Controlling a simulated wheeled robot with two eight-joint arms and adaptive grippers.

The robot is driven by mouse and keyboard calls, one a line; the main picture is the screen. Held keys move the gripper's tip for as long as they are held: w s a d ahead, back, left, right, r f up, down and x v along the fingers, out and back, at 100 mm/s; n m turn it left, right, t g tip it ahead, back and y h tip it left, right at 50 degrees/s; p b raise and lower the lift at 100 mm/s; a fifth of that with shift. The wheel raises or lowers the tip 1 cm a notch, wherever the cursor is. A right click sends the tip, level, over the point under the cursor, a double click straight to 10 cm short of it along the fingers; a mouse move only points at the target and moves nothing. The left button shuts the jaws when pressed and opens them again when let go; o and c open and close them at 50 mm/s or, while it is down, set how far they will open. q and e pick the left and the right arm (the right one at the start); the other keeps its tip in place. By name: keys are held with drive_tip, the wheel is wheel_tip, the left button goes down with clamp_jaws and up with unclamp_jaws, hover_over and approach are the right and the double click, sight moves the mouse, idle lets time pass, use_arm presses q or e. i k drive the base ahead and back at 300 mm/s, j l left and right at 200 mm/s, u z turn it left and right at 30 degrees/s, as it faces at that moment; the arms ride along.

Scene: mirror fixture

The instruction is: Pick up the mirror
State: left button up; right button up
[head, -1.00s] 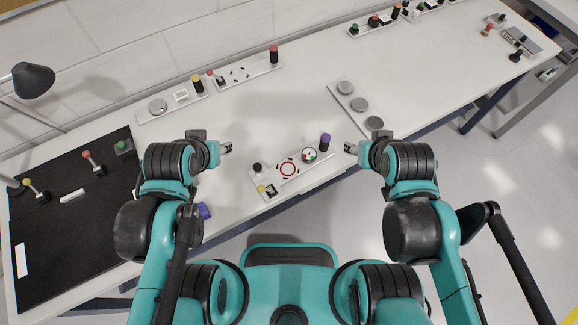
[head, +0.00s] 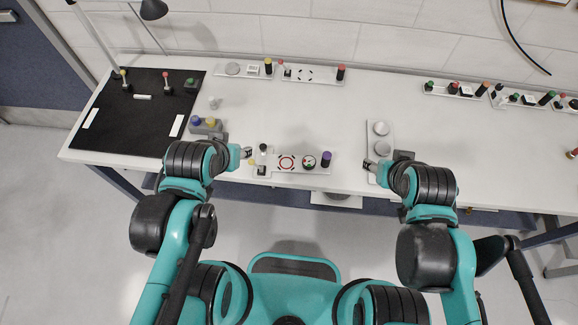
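I cannot pick out a mirror for certain. A small pale object (head: 214,102) stands on the table right of the black mat; it is too small to identify. My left gripper (head: 247,153) is over the table's front part, just left of a fixture plate (head: 286,161) with a red ring, a dial and a purple knob. My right gripper (head: 369,164) is at the front edge of a plate with round grey discs (head: 381,128). Neither gripper visibly carries anything. Their fingers are too small to tell open from shut.
The white table (head: 320,115) is clear in the middle. A black mat (head: 130,120) with small levers covers its left end. A grey block with blue and yellow knobs (head: 206,126) is beside my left wrist. Button strips (head: 312,74) line the back. A lamp (head: 153,10) stands behind.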

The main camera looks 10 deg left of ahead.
sight(382, 149)
drive_tip(key=i+l, duration=0.1)
drive_tip(key=l, duration=0.6)
drive_tip(key=i+l+u, duration=0.15)
drive_tip(key=l, duration=1.25)
drive_tip(key=i+l+u, duration=0.1)
drive_tip(key=l, duration=0.6)
